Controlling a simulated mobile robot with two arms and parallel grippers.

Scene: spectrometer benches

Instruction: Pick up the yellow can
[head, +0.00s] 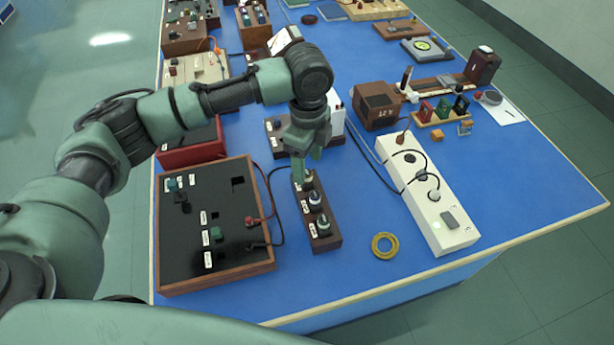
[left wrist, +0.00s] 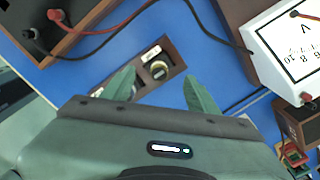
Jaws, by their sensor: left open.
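I cannot make out a clear yellow can in either view. My left gripper (head: 307,166) is open above the far end of a narrow brown block (head: 326,243) that carries a row of round-topped parts. In the left wrist view, my left gripper (left wrist: 158,74) has its two green fingers apart. Nothing is seen gripped. A flat yellow ring (head: 385,245) lies on the blue table (head: 345,285), right of the block. My right gripper is not in view.
A black-topped wooden box (head: 230,245) with cables stands left of the block. A long white box (head: 450,235) stands to the right. A white-faced meter (left wrist: 290,45) is close to the gripper. The table's front is mostly clear.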

